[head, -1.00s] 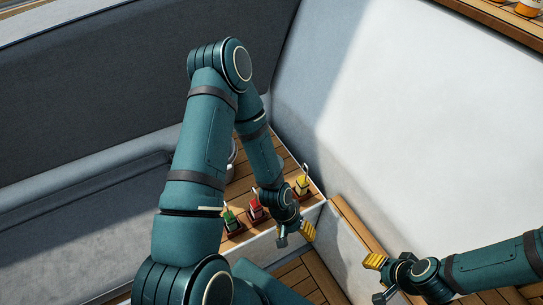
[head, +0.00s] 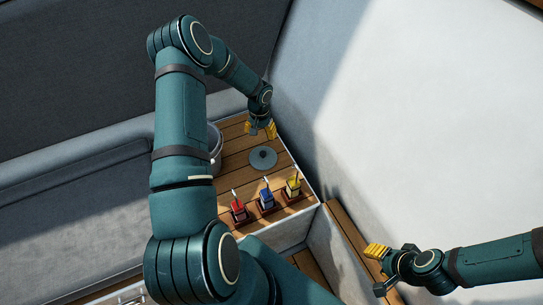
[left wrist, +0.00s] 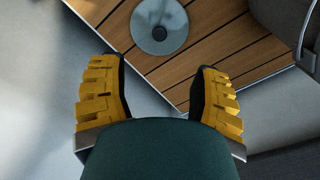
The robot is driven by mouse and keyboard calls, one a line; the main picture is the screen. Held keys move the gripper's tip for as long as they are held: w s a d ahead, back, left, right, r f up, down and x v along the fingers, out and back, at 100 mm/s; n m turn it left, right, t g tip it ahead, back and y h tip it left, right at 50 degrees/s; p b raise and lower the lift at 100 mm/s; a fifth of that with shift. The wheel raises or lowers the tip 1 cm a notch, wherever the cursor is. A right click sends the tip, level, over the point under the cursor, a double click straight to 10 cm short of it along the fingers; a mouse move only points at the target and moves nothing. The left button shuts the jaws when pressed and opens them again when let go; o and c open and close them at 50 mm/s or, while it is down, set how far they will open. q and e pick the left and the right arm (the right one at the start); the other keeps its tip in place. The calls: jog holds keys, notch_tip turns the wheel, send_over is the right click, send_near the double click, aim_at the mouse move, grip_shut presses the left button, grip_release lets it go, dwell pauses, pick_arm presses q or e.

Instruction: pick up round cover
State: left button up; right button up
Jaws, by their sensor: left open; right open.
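The round cover (head: 263,158) is a flat grey-green disc with a small dark knob at its centre. It lies on the slatted wooden table. My left gripper (head: 260,129) is open and empty, above and just beyond the cover near the white wall. Its yellow fingers (left wrist: 158,98) are spread wide in the left wrist view. My right gripper (head: 378,269) is open and empty at the lower right, away from the table.
Several small coloured items stand along the table's front edge, including a red one (head: 238,208), a blue one (head: 266,198) and a yellow one (head: 293,185). A metal pot (head: 214,146) is partly hidden behind my left arm. The white wall (head: 420,110) borders the table.

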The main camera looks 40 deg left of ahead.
pick_arm(q)
jog(key=f, duration=0.2)
jog(key=b, duration=0.3)
send_over(263, 153)
jog(key=f, duration=0.8)
jog(key=shift+s+d+f, duration=0.15)
jog(key=shift+s+d, duration=0.1)
jog(key=shift+s, duration=0.05)
jog(key=shift+w+a+f+b, duration=0.15)
jog(key=shift+f+b, duration=0.05)
jog(key=shift+f, duration=1.2)
jog(key=shift+w+a+f+b, duration=0.1)
jog(key=shift+w+f+b, duration=0.1)
jog(key=shift+f, duration=1.15)
pick_arm(e)
jog(key=f, duration=0.4)
jog(key=shift+w+f, duration=0.35)
jog(key=shift+f, duration=0.05)
pick_arm(q)
jog(key=shift+s, duration=0.1)
grip_shut()
